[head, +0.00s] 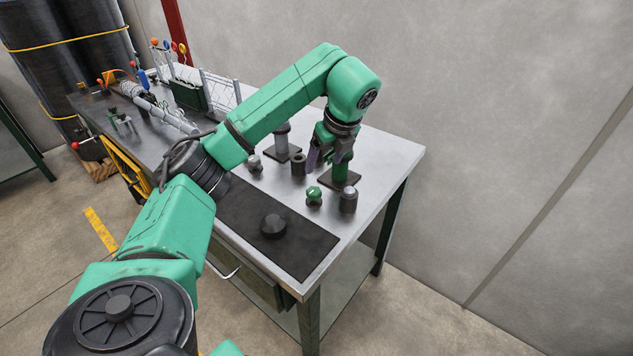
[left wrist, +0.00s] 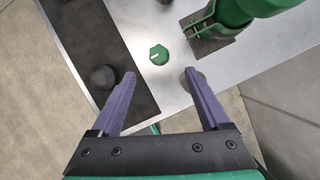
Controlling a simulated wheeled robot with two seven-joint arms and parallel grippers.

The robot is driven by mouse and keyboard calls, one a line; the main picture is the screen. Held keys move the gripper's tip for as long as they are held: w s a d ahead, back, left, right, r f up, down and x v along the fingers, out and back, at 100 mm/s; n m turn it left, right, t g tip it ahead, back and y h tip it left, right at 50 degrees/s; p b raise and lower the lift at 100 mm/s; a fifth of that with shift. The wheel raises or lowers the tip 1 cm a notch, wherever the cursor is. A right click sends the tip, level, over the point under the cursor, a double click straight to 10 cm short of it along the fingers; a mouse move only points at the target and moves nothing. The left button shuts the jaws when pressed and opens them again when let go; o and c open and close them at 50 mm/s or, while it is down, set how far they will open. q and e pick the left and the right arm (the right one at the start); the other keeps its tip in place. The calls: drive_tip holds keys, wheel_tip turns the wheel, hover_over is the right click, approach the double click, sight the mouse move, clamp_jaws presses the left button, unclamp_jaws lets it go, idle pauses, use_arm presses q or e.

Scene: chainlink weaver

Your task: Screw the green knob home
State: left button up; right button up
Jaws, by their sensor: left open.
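The green knob (head: 313,194) is on the bench near its right end, with a darker green part below it. In the left wrist view the green knob (left wrist: 158,54) shows from above, with a pale line on its top. It lies just beyond the fingertips, near the middle of the gap. My left gripper (head: 322,158) is open, purple-fingered and empty, above and behind the knob in the head view. Its fingers (left wrist: 160,73) are apart in the left wrist view. Whether the knob sits on a thread is not visible. My right gripper is not in view.
A grey capped cylinder (head: 348,202) stands right of the knob. A green post (head: 341,172) on a dark plate is behind it. A black knob (head: 273,226) rests on a dark mat (head: 308,246). A grey post (head: 282,142) and a dark cylinder (head: 298,165) stand farther back.

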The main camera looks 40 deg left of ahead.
sight(314, 190)
use_arm(q)
drive_tip(key=x, duration=0.2)
drive_tip(key=b+x, duration=0.1)
drive_tip(key=x, duration=0.5)
drive_tip(key=shift+s+d+f, duration=0.15)
drive_tip(key=shift+s+f, duration=0.15)
drive_tip(key=shift+s, duration=0.1)
drive_tip(key=x, duration=0.3)
drive_tip(key=shift+w+f, duration=0.1)
drive_tip(key=shift+w, duration=0.05)
drive_tip(key=shift+f, duration=0.35)
drive_tip(key=c, duration=1)
clamp_jaws()
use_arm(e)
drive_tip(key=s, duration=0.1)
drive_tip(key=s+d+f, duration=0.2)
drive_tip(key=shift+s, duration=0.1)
